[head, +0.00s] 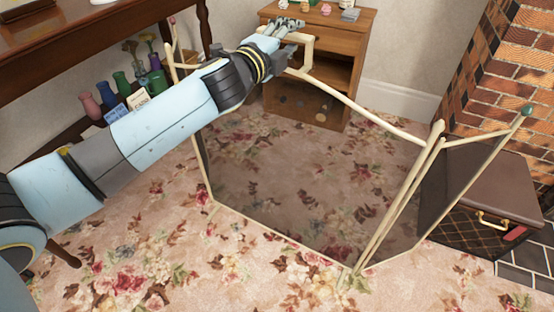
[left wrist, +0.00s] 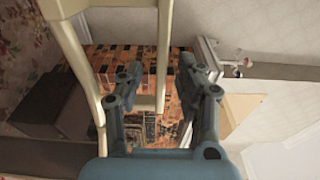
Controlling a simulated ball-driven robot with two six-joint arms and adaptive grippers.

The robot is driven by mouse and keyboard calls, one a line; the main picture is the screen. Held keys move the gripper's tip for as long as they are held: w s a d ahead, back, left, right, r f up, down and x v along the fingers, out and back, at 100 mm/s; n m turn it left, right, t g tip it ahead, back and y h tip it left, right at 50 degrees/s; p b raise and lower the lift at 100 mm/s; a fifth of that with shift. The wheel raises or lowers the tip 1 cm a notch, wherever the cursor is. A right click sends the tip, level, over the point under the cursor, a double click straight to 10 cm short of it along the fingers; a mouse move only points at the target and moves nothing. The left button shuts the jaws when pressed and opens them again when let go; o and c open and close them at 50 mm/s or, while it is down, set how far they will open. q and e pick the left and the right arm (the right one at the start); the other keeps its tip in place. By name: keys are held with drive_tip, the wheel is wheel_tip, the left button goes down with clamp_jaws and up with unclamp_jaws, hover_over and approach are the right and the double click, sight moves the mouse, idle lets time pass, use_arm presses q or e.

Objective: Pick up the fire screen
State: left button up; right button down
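The fire screen (head: 300,178) stands upright on the flowered carpet, with a cream frame, dark see-through mesh and folded side panels. Its cream handle (head: 308,54) rises from the middle of the top rail. My left gripper (head: 290,30) is at the top of this handle and partly hides it. In the left wrist view, my left gripper (left wrist: 162,64) has its fingers apart. A bar of the handle (left wrist: 163,45) shows between them, with gaps visible on both sides. My right gripper is not in view.
A small wooden cabinet (head: 330,100) stands behind the screen. A brown case with a brass handle (head: 490,190) sits at the right, by the brick fireplace (head: 500,70). A wooden table (head: 100,40) and coloured vases (head: 122,83) are at the left. The front carpet is clear.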

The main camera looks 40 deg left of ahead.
use_arm(q)
drive_tip(key=shift+w, duration=0.5)
drive_tip(key=shift+c, duration=0.2)
clamp_jaws()
drive_tip(key=shift+r, duration=0.2)
